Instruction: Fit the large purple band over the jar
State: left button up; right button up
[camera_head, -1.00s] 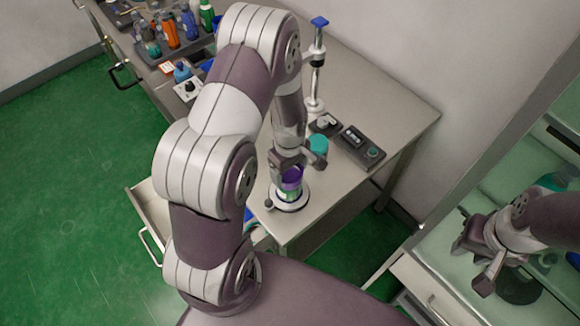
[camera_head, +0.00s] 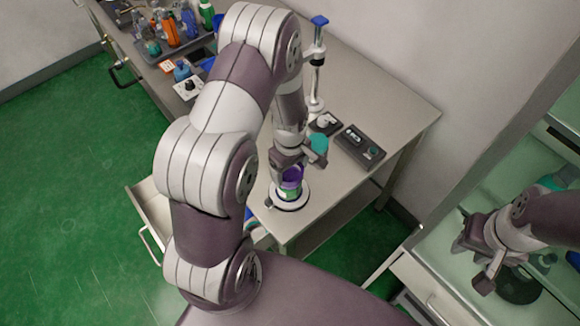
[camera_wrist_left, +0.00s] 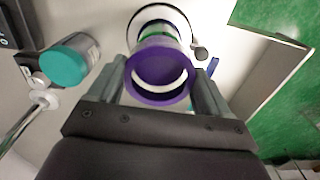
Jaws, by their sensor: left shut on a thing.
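The large purple band (camera_head: 292,174) is at the top of the jar (camera_head: 290,192), which shows green below it. The jar stands on a round white-rimmed base. My left gripper (camera_head: 298,160) is shut on the band. In the left wrist view the band (camera_wrist_left: 160,96) sits between the two fingers, its round opening facing the camera, with the jar's green part (camera_wrist_left: 155,32) beyond it. I cannot tell how far the band is around the jar. My right gripper (camera_head: 472,266) is open and empty, at the right, away from the table.
A teal-lidded container (camera_head: 318,146) stands close beside my left gripper. Behind it are a dark control box (camera_head: 360,144) and a post with a blue top (camera_head: 319,22). Several bottles fill a tray at the back left. The table's right part is clear.

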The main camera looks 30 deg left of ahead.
pick_arm(q)
jog(key=shift+f+b, duration=0.9)
jog(key=shift+f, duration=0.45)
jog(key=o, duration=0.9)
notch_tip(320, 180, up, 11)
jog(key=p, duration=0.9)
jog(key=shift+p, duration=0.35)
